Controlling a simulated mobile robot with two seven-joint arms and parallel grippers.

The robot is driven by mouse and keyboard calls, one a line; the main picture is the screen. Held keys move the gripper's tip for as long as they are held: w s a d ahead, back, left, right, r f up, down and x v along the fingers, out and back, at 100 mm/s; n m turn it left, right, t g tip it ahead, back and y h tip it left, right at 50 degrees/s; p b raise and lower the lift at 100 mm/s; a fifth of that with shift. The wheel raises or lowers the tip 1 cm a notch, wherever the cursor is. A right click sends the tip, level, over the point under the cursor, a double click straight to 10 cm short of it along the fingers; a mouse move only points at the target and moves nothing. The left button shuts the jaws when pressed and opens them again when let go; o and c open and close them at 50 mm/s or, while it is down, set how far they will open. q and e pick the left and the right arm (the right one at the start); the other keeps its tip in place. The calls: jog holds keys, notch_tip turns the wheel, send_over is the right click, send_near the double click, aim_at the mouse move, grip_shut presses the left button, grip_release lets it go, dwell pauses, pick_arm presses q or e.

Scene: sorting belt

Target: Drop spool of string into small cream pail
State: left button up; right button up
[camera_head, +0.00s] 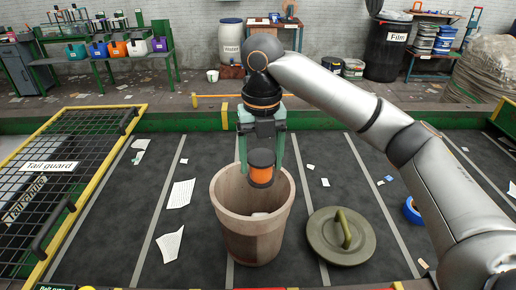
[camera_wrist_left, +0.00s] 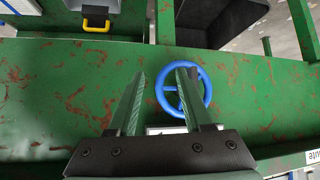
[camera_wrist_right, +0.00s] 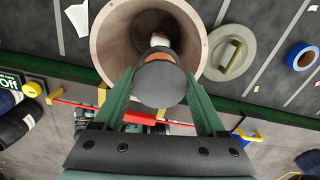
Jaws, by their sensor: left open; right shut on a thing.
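The spool of string (camera_head: 261,176), orange with dark ends, is between the fingers of my right gripper (camera_head: 262,160), which is shut on it. It hangs over the mouth of the small cream pail (camera_head: 252,235), which stands upright on the dark belt. In the right wrist view, the spool's dark end (camera_wrist_right: 160,84) covers part of the pail's opening, and the pail's rim (camera_wrist_right: 103,50) shows around it. Something pale is inside the pail, too hidden to name. My left gripper (camera_wrist_left: 163,78) is open and empty over a green panel, away from the pail.
An olive lid with a handle (camera_head: 325,246) lies on the belt right of the pail. A blue tape roll (camera_head: 411,211) is farther right, partly behind my arm. Paper scraps (camera_head: 179,194) lie on the belt. A yellow-edged mesh guard (camera_head: 75,170) stands left. A blue handwheel (camera_wrist_left: 173,91) is below my left gripper.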

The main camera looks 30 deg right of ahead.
aim_at(261, 174)
jog(key=shift+f, duration=2.1)
jog(key=o, duration=1.3)
jog(key=shift+r, duration=0.1)
notch_tip(261, 174, up, 12)
jog(key=shift+r, duration=0.15)
